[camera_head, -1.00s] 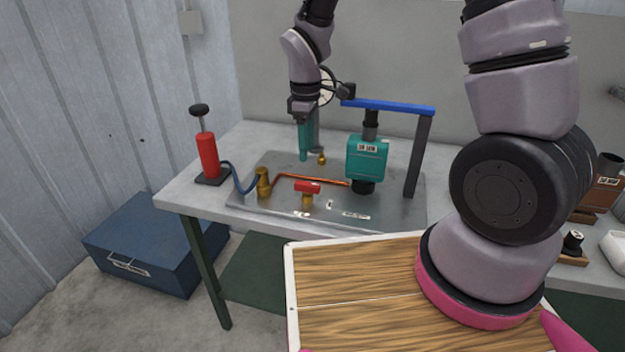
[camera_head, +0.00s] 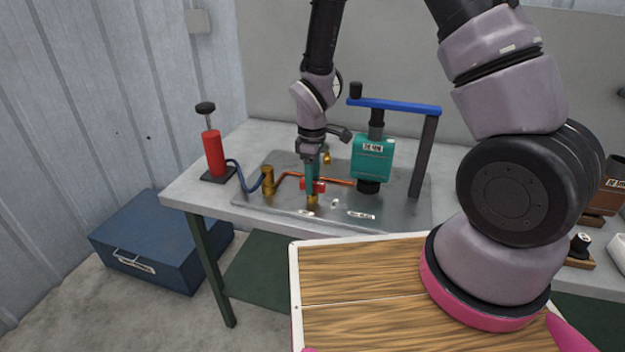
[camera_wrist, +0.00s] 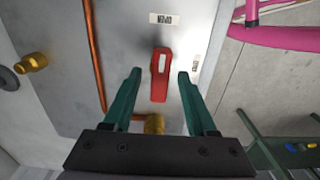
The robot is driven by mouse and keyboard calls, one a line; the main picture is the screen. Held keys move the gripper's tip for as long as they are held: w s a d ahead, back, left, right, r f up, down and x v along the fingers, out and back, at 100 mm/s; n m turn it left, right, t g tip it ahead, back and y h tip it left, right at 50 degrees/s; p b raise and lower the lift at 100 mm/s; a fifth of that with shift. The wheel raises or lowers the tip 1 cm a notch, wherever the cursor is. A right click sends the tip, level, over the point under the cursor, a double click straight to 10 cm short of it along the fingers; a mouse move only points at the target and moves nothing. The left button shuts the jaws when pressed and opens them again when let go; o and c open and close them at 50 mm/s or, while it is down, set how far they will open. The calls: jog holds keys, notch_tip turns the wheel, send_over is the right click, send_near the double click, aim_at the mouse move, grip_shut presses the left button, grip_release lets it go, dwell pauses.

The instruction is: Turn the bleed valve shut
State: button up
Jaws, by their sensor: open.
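The bleed valve has a red handle (camera_head: 318,187) on a brass body (camera_head: 312,200), at the front of the metal plate. In the wrist view the red handle (camera_wrist: 160,84) runs up and down the picture, roughly parallel to the copper pipe, with brass (camera_wrist: 154,124) visible below it. My gripper (camera_head: 312,182) is right above the valve, fingers pointing down, and partly hides it in the head view. In the wrist view my gripper (camera_wrist: 160,76) is open, one teal finger on each side of the handle with gaps between. I cannot tell how far down the fingers reach.
A copper pipe (camera_head: 340,181) runs behind the valve from a brass fitting (camera_head: 267,180). A teal block (camera_head: 372,158) under a blue bar (camera_head: 400,105) stands close on the right. A red hand pump (camera_head: 214,152) stands left. The plate (camera_head: 270,206) is clear in front.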

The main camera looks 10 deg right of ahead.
grip_shut()
jog(key=shift+m, duration=0.3)
jog(key=m, duration=1.3)
jog(key=shift+m, duration=2.1)
